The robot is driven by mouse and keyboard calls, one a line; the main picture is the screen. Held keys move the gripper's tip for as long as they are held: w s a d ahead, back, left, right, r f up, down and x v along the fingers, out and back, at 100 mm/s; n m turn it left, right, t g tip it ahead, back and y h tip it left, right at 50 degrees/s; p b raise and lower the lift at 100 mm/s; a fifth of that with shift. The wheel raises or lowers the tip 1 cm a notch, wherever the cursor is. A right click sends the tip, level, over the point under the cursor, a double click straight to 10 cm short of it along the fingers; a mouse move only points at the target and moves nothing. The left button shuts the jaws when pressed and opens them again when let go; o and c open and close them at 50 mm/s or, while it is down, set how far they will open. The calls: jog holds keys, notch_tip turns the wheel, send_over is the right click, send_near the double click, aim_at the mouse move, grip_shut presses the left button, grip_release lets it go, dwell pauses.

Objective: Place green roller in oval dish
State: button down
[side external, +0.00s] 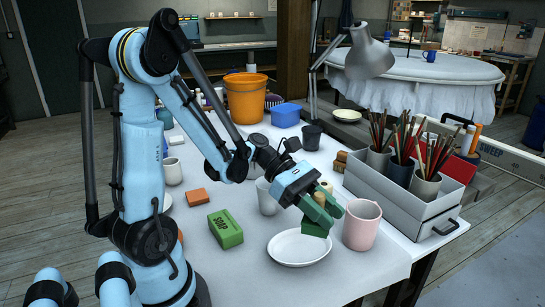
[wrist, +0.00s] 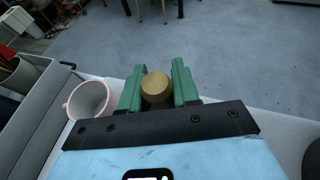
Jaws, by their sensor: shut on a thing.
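My gripper (side external: 322,212), with green fingers, is shut on the green roller (side external: 314,229). The roller's tan round handle end (wrist: 156,88) shows between the fingers in the wrist view, and its green lower part points down in the side view. The white oval dish (side external: 286,251) lies on the table just below and left of the gripper. The roller is over or close to the dish's back right rim; I cannot tell whether it touches. The dish is not seen in the wrist view.
A pink mug (side external: 361,229) stands close to the right of the gripper and also shows in the wrist view (wrist: 88,99). A grey crate (side external: 400,203) with brush pots is at the right. A green soap box (side external: 226,230) lies left of the dish. A grey cup (side external: 267,199) stands behind.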

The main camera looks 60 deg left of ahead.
jog(key=shift+w+a+f, duration=0.35)
jog(key=shift+a+f, duration=0.3)
jog(key=shift+f, duration=0.5)
jog(key=shift+w+a+f, duration=0.4)
jog(key=shift+a+f, duration=0.3)
jog(key=shift+f, duration=0.4)
jog(key=shift+w+a+f, duration=0.35)
jog(key=shift+a+f, duration=0.3)
jog(key=shift+f, duration=0.5)
jog(key=shift+f, duration=0.2)
jog(key=shift+f, duration=0.35)
